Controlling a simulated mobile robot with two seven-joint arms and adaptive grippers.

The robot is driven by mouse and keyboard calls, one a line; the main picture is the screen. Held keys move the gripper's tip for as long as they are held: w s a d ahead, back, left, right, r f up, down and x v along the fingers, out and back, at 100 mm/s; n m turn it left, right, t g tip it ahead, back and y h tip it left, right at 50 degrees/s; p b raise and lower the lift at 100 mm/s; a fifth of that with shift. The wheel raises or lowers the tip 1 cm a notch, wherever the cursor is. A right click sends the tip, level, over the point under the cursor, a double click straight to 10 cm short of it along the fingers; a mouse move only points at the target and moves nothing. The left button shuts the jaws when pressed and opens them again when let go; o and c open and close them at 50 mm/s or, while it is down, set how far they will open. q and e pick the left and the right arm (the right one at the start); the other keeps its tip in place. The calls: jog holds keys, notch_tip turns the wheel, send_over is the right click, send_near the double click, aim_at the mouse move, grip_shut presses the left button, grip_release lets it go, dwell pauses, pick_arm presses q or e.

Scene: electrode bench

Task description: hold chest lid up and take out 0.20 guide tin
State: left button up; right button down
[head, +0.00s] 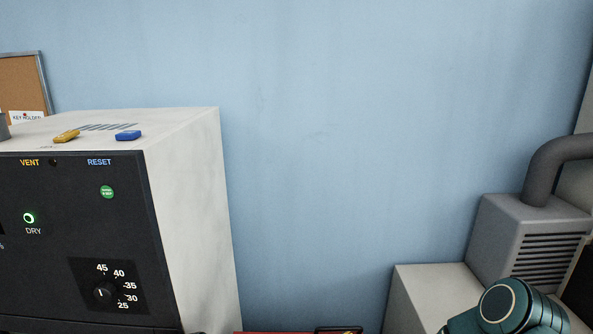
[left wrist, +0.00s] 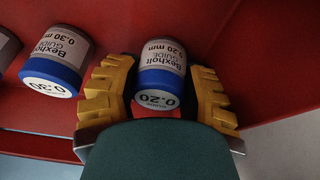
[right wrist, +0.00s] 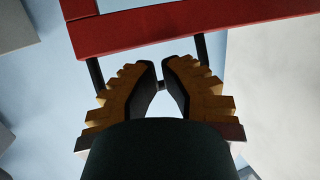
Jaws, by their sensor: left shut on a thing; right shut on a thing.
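The 0.20 guide tin (left wrist: 160,65), white with a blue lid end, is between the yellow fingers of my left gripper (left wrist: 160,90), which is shut on it inside the red chest (left wrist: 120,18). Part of the tin is hidden by the gripper body. My right gripper (right wrist: 165,80) is shut on the black handle (right wrist: 201,48) of the red chest lid (right wrist: 180,25). In the head view only a sliver of the red lid and the black handle (head: 340,329) show at the bottom edge. Neither gripper's fingers show there.
A 0.30 guide tin (left wrist: 58,60) stands left of the held tin, with another tin (left wrist: 6,48) beyond it. A drying oven (head: 190,200) stands at left with yellow and blue pieces on top. A grey vented unit (head: 525,235) is at right, behind my right arm.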

pick_arm(q)
jog(key=shift+a+r, duration=0.35)
jog(key=shift+r, duration=0.55)
jog(key=shift+a+r, duration=0.3)
jog(key=shift+r, duration=0.55)
jog(key=shift+a+r, duration=0.35)
jog(key=shift+r, duration=0.55)
jog(key=shift+w+r, duration=0.15)
jog(key=shift+r, duration=1.7)
jog(key=shift+d+r, duration=0.2)
jog(key=shift+r, duration=0.15)
pick_arm(e)
jog(key=shift+s+a+r, duration=0.1)
jog(key=shift+a+r, duration=0.05)
jog(key=shift+a, duration=0.1)
